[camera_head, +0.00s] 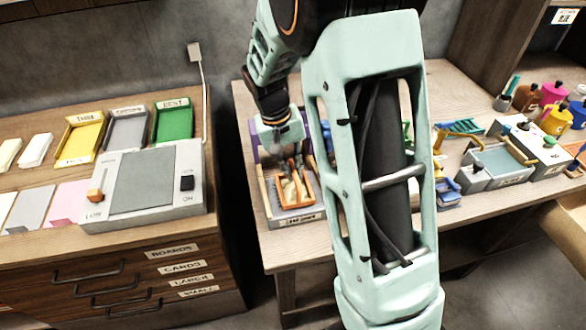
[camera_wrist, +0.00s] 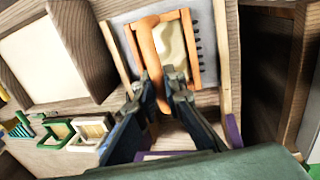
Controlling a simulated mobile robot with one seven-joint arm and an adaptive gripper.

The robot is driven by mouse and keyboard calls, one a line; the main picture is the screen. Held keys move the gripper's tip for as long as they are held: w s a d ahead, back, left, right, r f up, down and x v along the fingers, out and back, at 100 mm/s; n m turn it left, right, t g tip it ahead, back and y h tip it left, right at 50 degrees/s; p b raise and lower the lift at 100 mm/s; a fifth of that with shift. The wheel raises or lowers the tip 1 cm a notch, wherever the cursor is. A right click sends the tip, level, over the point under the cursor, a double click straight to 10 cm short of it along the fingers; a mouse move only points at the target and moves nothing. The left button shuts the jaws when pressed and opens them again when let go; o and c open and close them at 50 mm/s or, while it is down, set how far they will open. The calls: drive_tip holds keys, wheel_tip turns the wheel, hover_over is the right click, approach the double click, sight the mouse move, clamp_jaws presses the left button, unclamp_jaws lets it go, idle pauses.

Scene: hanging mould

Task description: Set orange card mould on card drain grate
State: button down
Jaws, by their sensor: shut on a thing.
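The orange card mould (camera_head: 307,185) is an orange frame with a cream face, also seen in the wrist view (camera_wrist: 188,42). My gripper (camera_wrist: 166,90) is shut on its orange handle. In the head view my gripper (camera_head: 287,150) is at the mould's far end. The card drain grate (camera_head: 290,219) is a grey tray with wooden side rails and a label on its front. The mould is over or on it; I cannot tell whether they touch. Dark grate slots (camera_wrist: 200,60) show beside the mould in the wrist view.
A grey device (camera_head: 150,180) with a switch stands on the left cabinet, near yellow, grey and green trays (camera_head: 172,120). My arm hides the middle of the right table (camera_head: 455,85). A grey vat (camera_head: 495,165) and coloured pots (camera_head: 553,120) stand at the right.

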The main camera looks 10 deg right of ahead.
drive_tip(key=shift+f+b, duration=0.3)
drive_tip(key=shift+f, duration=0.1)
drive_tip(key=c, duration=1.9)
unclamp_jaws()
drive_tip(key=shift+c, duration=0.2)
